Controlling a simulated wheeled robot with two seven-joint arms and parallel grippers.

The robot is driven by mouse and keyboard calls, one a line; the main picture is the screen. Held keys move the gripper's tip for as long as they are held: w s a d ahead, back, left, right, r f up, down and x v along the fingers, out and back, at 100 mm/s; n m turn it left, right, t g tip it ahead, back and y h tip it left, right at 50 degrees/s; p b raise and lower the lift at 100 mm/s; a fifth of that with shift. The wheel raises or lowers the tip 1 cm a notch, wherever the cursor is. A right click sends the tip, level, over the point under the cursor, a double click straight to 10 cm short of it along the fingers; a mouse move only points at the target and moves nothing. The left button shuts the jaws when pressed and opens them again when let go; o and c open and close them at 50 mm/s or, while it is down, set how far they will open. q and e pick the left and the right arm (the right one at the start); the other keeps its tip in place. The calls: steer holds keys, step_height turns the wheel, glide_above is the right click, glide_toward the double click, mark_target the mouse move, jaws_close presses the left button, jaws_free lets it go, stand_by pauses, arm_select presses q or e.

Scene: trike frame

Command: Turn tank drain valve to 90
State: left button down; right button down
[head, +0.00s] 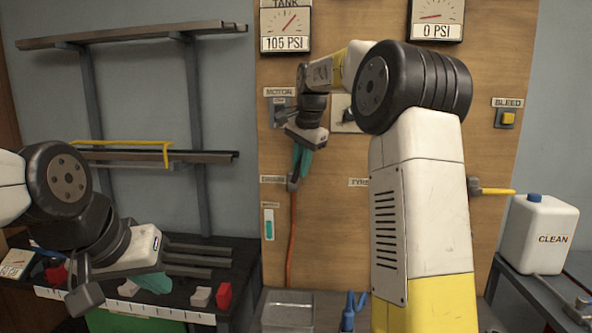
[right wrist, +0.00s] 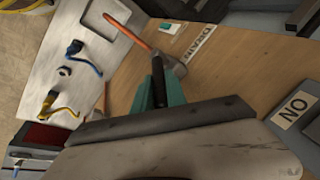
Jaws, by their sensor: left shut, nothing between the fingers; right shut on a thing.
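The tank drain valve (head: 293,184) sits on the wooden panel beside a small label, with an orange hose running down from it. My right gripper (head: 302,162) is just above the valve, its teal fingers pointing down. In the right wrist view, the teal fingers (right wrist: 157,95) are shut on the valve's dark handle (right wrist: 158,78). The grey valve body (right wrist: 174,66) shows past the fingertips, next to a "DRAIN" label. The handle's exact angle is hard to tell. My left gripper (head: 152,284) is shut and empty, over the dark bench at the lower left.
The tank gauge (head: 285,30) reads 105 PSI; the other gauge (head: 436,18) reads 0 PSI. A motor switch (head: 280,112) is left of my right wrist. A yellow bleed button (head: 508,118) and a white "CLEAN" jug (head: 540,235) are at right. My right arm hides part of the panel.

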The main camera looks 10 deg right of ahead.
steer(key=shift+w+a+r+n+g+h, duration=0.15)
steer(key=shift+a+g+h, duration=0.05)
steer(key=shift+a+h, duration=0.3)
steer(key=shift+w+a+r+n+g+h, duration=0.1)
steer(key=shift+a+n+g+h, duration=0.1)
steer(key=shift+a+h, duration=0.3)
steer(key=shift+w+a+h, duration=0.1)
steer(key=shift+a+h, duration=0.25)
steer(key=shift+h, duration=0.85)
steer(key=shift+g, duration=0.3)
steer(key=c, duration=1.3)
jaws_free()
steer(key=shift+c, duration=0.2)
steer(key=v, duration=0.7)
steer(key=shift+a+r, duration=0.15)
steer(key=shift+r, duration=0.15)
